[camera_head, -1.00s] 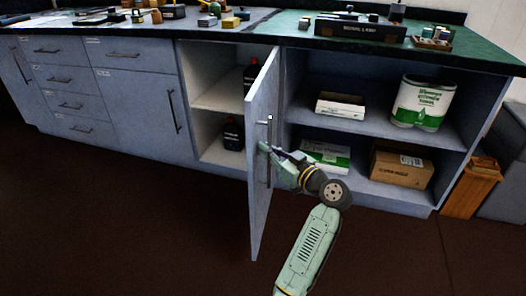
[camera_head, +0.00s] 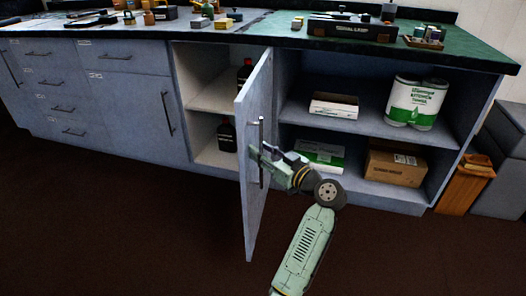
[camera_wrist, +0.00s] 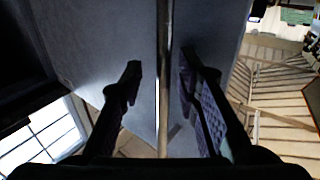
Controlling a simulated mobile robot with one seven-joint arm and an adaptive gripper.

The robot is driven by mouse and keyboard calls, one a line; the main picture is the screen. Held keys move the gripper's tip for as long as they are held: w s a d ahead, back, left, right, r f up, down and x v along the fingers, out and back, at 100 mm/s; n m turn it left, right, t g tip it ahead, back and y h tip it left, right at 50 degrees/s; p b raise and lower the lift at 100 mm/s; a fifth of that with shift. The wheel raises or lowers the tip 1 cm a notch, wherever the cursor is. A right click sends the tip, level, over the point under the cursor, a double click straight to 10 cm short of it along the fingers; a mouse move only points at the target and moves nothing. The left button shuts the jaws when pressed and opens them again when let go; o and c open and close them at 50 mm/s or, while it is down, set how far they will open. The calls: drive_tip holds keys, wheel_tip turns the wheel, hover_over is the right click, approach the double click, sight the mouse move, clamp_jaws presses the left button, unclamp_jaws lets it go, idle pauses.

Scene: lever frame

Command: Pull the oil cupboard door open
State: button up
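The oil cupboard door (camera_head: 256,205) is a grey-blue panel standing well open, swung out from the cabinet front. Behind it the cupboard (camera_head: 207,152) shows white inner walls and a shelf. A dark bottle (camera_head: 227,136) stands on its floor and another (camera_head: 244,74) on its shelf, both partly hidden by the door. The door's vertical bar handle (camera_head: 261,135) faces right. My gripper (camera_head: 258,155) is at this handle. In the wrist view the handle (camera_wrist: 164,80) runs between my gripper's fingers (camera_wrist: 160,85), which are spread with a visible gap on each side.
An open shelf bay (camera_head: 350,115) right of the door holds cartons and white-green cans (camera_head: 416,103). Closed drawers and doors lie left. Small items sit on the countertop. The floor in front is clear.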

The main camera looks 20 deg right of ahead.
drive_tip(key=v, duration=0.7)
drive_tip(key=shift+s, duration=0.2)
drive_tip(key=shift+d, duration=0.15)
